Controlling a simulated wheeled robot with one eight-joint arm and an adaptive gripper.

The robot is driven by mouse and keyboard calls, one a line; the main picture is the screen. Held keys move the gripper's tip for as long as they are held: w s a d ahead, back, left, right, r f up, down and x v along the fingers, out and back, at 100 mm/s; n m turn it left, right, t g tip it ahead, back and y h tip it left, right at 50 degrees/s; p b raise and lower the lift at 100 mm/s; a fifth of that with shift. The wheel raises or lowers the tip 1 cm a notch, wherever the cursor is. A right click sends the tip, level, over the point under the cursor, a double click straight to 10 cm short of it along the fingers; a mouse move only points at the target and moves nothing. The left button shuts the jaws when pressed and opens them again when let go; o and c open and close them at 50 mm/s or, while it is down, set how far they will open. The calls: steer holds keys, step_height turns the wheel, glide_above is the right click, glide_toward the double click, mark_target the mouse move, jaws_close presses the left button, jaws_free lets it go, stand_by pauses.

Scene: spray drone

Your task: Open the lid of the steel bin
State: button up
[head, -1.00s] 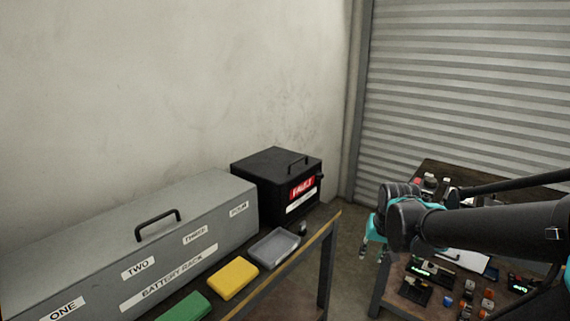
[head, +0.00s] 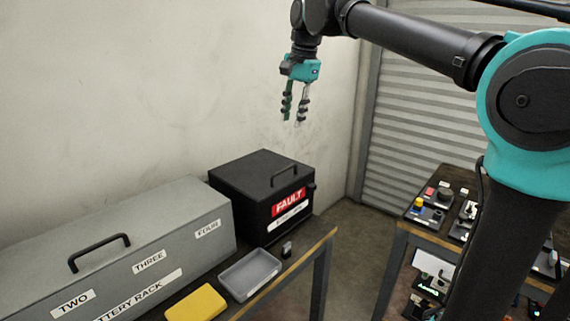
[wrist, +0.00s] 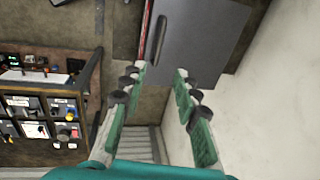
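The steel bin (head: 248,209) is a black box with a red FAULT label on its front, at the far end of the bench in the head view. Its lid (head: 258,170) is shut and has a bar handle (head: 286,173) on top. The lid (wrist: 205,42) and handle (wrist: 160,38) also show in the wrist view, beyond the fingertips. My gripper (head: 293,115) hangs above the bin, fingers pointing down, open and empty. In the wrist view my gripper (wrist: 160,72) has its fingers apart, and neither touches the handle.
A grey battery rack (head: 185,235) with its own handle stands left of the bin. A second table (head: 415,230) with small devices stands right. A wall is behind the bin.

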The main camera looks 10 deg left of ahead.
mark_target(284, 169)
steer(key=x, duration=1.6)
steer(key=shift+f, duration=0.15)
steer(key=shift+c, duration=0.6)
jaws_close()
